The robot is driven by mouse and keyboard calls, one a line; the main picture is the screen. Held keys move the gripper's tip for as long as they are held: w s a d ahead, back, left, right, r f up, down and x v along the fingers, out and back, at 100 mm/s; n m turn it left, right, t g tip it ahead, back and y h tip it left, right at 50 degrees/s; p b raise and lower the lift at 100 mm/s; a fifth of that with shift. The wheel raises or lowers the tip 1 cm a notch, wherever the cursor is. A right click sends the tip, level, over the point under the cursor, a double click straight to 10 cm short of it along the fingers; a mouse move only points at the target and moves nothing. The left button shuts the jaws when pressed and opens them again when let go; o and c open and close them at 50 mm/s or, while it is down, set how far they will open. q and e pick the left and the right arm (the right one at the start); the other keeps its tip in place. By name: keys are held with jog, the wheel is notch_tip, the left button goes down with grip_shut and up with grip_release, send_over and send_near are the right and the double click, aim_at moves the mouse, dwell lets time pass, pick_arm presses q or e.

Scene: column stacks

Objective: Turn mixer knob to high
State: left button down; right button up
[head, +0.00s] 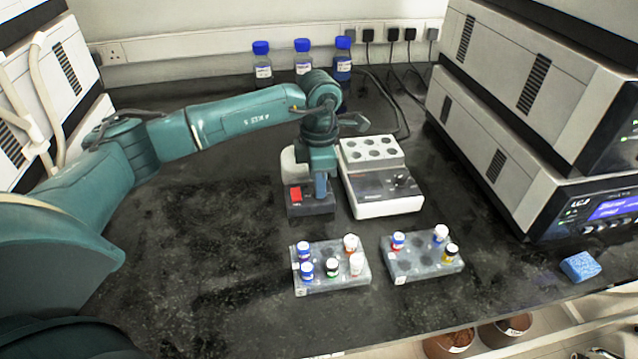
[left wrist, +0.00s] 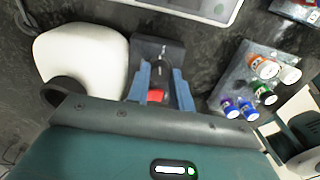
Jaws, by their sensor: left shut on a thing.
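The mixer (head: 297,209) is a small device with a dark front base, a red switch (head: 296,195) and a pale body behind. In the left wrist view its white rounded body (left wrist: 80,58) fills the left, beside the dark panel with the red switch (left wrist: 155,96). My left gripper (head: 320,190) reaches down onto the right part of the dark panel. In the left wrist view its blue fingers (left wrist: 161,84) stand on both sides of the dark knob (left wrist: 159,68), shut on it. The knob's setting marks cannot be read. My right gripper is not in view.
A white block heater (head: 388,206) stands just right of the mixer. Two vial racks (head: 333,283) (head: 424,266) with coloured caps stand in front. Blue-capped bottles (head: 303,58) line the back wall. Large instruments flank the bench, and a blue sponge (head: 580,266) lies right. The bench's left-middle is clear.

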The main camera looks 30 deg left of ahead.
pick_arm(q)
jog(key=shift+m+b, duration=0.3)
jog(key=shift+m, duration=1)
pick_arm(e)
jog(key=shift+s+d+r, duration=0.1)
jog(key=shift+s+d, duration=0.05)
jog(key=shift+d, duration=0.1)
pick_arm(q)
jog(key=shift+r, duration=0.1)
jog(key=c, duration=1.5)
grip_release()
notch_tip(320, 180, up, 13)
jog(key=shift+r, duration=0.1)
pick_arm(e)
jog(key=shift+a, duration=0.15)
